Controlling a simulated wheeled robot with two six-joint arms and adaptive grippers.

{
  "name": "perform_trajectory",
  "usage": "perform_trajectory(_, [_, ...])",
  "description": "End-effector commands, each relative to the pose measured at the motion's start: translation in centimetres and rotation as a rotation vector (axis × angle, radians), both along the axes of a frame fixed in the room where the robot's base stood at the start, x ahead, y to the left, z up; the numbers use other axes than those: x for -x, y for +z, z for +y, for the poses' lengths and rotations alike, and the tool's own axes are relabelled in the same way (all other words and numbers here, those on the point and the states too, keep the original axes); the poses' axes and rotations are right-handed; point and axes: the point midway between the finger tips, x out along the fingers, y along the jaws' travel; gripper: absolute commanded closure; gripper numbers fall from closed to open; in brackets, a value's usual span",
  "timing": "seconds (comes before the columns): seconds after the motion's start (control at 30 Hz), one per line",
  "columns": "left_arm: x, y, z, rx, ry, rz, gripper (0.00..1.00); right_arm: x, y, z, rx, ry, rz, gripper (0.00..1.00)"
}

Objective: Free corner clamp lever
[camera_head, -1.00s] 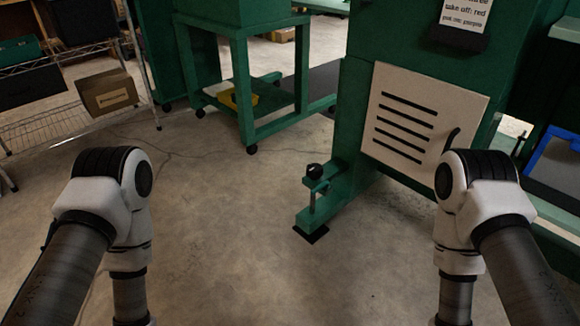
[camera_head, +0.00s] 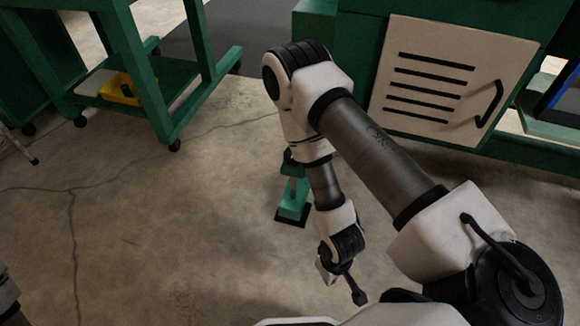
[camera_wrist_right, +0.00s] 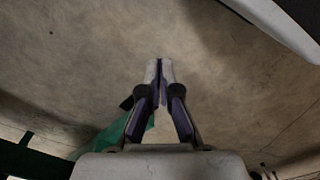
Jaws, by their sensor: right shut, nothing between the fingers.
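The corner clamp (camera_head: 292,200) is a green piece with a black pad under it, standing on the floor at the green machine's corner. My right arm covers its upper part in the head view, so its lever and black knob are mostly hidden. A green part (camera_wrist_right: 142,132), probably of the clamp, shows behind the fingers in the right wrist view. My right gripper (camera_wrist_right: 159,64) is shut and empty, its fingertips together over bare floor. I cannot tell whether it touches the clamp. My left gripper is out of view.
The green machine (camera_head: 350,40) has a pale slotted panel (camera_head: 440,85) with a black handle at the upper right. A green wheeled stand (camera_head: 150,95) with a yellow item (camera_head: 122,90) on its shelf is at the upper left.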

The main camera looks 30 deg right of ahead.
Motion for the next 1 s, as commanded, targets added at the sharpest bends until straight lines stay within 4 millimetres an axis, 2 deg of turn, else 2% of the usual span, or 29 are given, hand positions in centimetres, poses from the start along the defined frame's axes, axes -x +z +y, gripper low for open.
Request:
perform_trajectory(0.07, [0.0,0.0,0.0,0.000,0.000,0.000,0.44,-0.2,-0.1,0.0,-0.001,0.005,0.001,1.00])
perform_trajectory(0.17, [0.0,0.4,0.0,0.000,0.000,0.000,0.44,-2.4,-0.8,0.2,-0.009,0.050,0.009,1.00])
perform_trajectory(0.27, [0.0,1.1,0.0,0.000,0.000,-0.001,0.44,-7.5,-1.8,0.4,-0.023,0.165,0.042,1.00])
perform_trajectory(0.37, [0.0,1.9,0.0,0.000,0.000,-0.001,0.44,-15.3,-1.2,0.0,-0.017,0.342,0.098,1.00])
perform_trajectory(0.4, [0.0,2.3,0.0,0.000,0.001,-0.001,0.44,-18.6,-0.1,-0.3,-0.004,0.417,0.126,1.00])
perform_trajectory(0.47, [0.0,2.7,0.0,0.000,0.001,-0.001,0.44,-23.3,2.4,-1.1,0.023,0.518,0.174,1.00])
perform_trajectory(0.5, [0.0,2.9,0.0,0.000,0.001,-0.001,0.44,-26.1,4.5,-1.7,0.044,0.578,0.205,1.00])
perform_trajectory(0.6, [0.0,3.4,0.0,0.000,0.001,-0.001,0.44,-31.2,9.9,-3.0,0.093,0.678,0.283,1.00])
perform_trajectory(0.7, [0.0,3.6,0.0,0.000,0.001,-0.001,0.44,-33.6,13.8,-3.8,0.125,0.726,0.335,1.00])
perform_trajectory(0.77, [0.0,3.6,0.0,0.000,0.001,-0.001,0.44,-34.2,15.0,-4.0,0.134,0.738,0.354,1.00])
perform_trajectory(1.0, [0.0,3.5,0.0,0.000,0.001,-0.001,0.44,-34.3,15.3,-4.1,0.135,0.741,0.365,1.00])
